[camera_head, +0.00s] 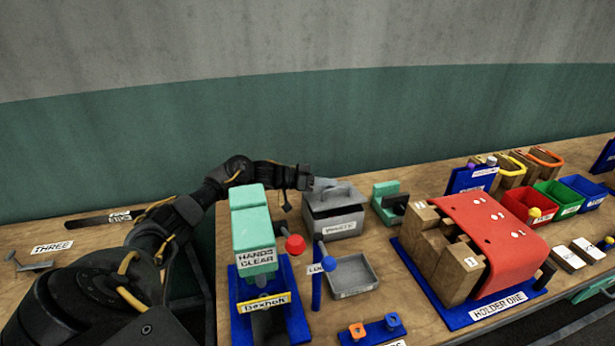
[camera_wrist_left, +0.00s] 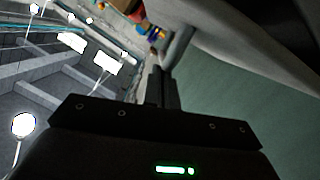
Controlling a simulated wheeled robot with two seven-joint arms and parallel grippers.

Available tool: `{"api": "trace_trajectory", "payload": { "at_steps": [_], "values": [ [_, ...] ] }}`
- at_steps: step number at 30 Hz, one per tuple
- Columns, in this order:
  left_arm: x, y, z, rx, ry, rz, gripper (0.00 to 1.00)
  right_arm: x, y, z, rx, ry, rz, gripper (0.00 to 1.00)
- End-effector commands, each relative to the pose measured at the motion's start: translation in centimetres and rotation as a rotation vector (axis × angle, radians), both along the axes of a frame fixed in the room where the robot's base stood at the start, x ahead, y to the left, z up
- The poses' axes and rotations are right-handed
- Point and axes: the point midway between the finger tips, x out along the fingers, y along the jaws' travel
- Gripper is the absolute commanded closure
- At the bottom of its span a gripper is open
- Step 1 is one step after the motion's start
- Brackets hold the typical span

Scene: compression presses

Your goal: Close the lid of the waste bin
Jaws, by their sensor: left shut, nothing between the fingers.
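The grey waste bin (camera_head: 336,224) stands on the wooden bench in the head view, behind the small grey tray. My left gripper (camera_head: 319,184) is shut and empty at the lid's back left, close to the handle. Whether it touches the lid is unclear. In the left wrist view the shut fingers (camera_wrist_left: 160,86) point toward a grey curved bar, which looks like the handle (camera_wrist_left: 178,47), beside a large grey surface. My right gripper is not in view.
A teal press (camera_head: 252,233) on a blue base stands in front left of the bin, with a red knob. A grey tray (camera_head: 351,276) lies in front. A small teal device (camera_head: 386,200) and the red-covered holder (camera_head: 492,240) are to the right. A wall rises behind.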

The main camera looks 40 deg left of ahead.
Motion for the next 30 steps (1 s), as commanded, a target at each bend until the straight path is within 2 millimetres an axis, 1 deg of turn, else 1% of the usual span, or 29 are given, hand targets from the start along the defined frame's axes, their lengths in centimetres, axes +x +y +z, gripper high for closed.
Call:
{"api": "trace_trajectory", "payload": {
  "at_steps": [1,6,15,30],
  "values": [
    [0.2,-0.7,-0.2,-0.003,0.0,-0.006,1.0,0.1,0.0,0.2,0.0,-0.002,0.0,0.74],
    [0.1,-1.6,-1.2,-0.003,0.002,-0.011,1.0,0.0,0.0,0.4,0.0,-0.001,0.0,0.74],
    [-0.2,-1.8,-2.0,-0.003,0.001,-0.007,1.0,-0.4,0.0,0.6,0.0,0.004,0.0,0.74],
    [-0.2,-1.8,-2.0,-0.003,0.001,-0.007,1.0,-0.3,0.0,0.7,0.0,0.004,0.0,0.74]
  ]
}}
